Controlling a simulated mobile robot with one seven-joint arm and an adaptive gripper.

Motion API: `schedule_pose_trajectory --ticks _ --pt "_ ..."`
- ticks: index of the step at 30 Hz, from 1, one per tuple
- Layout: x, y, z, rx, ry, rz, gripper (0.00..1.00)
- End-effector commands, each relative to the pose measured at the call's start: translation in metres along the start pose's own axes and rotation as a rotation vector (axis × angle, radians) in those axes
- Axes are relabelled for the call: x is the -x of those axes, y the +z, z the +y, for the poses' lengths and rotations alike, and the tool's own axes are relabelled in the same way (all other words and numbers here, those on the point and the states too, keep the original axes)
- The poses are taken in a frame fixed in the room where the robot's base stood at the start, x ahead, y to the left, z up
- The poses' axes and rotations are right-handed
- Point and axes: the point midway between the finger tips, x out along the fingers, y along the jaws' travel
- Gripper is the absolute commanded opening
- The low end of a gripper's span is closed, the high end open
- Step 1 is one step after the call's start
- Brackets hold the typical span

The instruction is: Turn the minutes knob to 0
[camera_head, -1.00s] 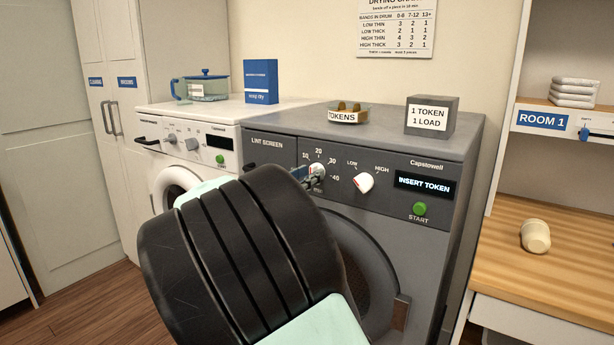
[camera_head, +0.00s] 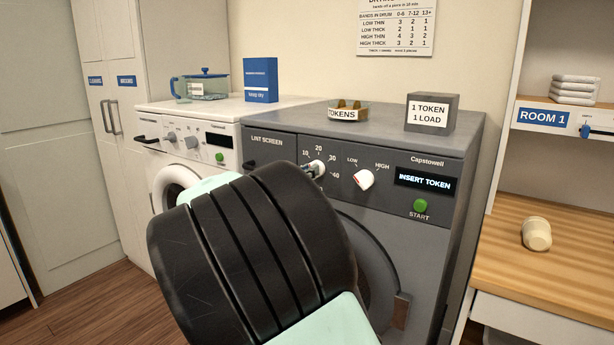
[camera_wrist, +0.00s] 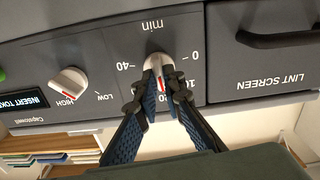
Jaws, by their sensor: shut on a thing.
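The minutes knob (camera_wrist: 155,62), white with a red mark, sits on the dark grey dryer's panel, under the word "min" in the upside-down wrist view. My gripper (camera_wrist: 158,78) is shut on this knob, one finger on each side. The red mark shows between the fingertips on the side of the 20; its exact reading is partly hidden. The 0 label is to the right of the knob in that view, the 40 to the left. In the head view the minutes knob (camera_head: 317,166) is partly hidden by my fingers and dark wrist.
The LOW/HIGH knob (camera_head: 364,180) is beside it, then the display (camera_head: 425,182) reading INSERT TOKEN and the green START button (camera_head: 420,205). The lint screen handle (camera_wrist: 278,40) is on the other side. A tokens tray (camera_head: 347,111) and grey token box (camera_head: 431,113) stand on top.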

Motion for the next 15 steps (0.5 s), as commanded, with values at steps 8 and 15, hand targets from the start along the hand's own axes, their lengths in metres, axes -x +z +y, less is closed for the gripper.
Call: schedule_pose_trajectory --ticks 8,15 --pt "-0.0003 0.0032 -0.0007 0.229 0.001 0.000 0.00" --pt "-0.0004 0.0025 -0.0014 0.459 0.002 0.000 0.00"
